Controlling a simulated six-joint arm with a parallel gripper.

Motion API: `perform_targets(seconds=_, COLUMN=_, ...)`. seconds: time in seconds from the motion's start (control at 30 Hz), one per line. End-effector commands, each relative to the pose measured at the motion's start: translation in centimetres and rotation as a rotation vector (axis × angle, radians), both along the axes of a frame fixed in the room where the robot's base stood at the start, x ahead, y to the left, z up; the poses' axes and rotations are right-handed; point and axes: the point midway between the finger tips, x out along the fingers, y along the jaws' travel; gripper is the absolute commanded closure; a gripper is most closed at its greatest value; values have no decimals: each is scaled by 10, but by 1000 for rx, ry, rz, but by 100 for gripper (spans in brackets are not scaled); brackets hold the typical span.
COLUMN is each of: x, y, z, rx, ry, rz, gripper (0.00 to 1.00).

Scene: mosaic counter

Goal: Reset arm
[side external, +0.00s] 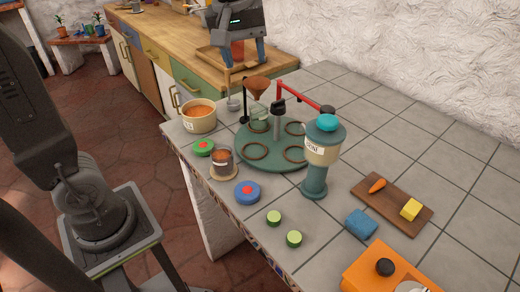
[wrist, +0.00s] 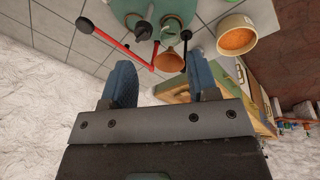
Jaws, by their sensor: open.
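My gripper (side external: 244,64) hangs high at the back of the side view, in front of the wooden counter. Its two blue fingers are spread apart. In the wrist view the fingers of my gripper (wrist: 160,62) show wide apart with nothing held between them. A copper funnel (wrist: 168,61) appears beyond them, near the green round stand (wrist: 180,12). In the side view the funnel (side external: 257,86) is at the back of the stand (side external: 272,158), apparently below and in front of my gripper.
A red bar (side external: 300,94) reaches over the stand. A teal grinder (side external: 319,160), a pot of orange contents (side external: 198,116) and a glass jar (side external: 222,160) stand around it. A cutting board (side external: 398,215), blue sponge (side external: 361,224) and orange device (side external: 360,272) are at the front right. The right-hand tiles are clear.

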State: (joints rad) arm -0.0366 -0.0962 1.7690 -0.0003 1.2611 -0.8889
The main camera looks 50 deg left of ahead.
Motion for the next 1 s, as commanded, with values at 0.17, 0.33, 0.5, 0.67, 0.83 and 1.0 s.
perform_targets(seconds=0.17, x=-71, y=-7, z=-17, rx=99, ry=-119, rz=-364, gripper=46)
perform_targets(seconds=0.33, x=-120, y=-11, z=-46, rx=212, ry=-207, rz=-656, gripper=46)
perform_targets(seconds=0.5, x=-146, y=-13, z=-69, rx=290, ry=-252, rz=-828, gripper=46)
perform_targets(seconds=0.67, x=-152, y=-13, z=-75, rx=310, ry=-262, rz=-870, gripper=46)
perform_targets(seconds=0.83, x=-152, y=-13, z=-75, rx=310, ry=-262, rz=-870, gripper=46)
perform_targets(seconds=1.0, x=-152, y=-13, z=-75, rx=310, ry=-262, rz=-870, gripper=46)
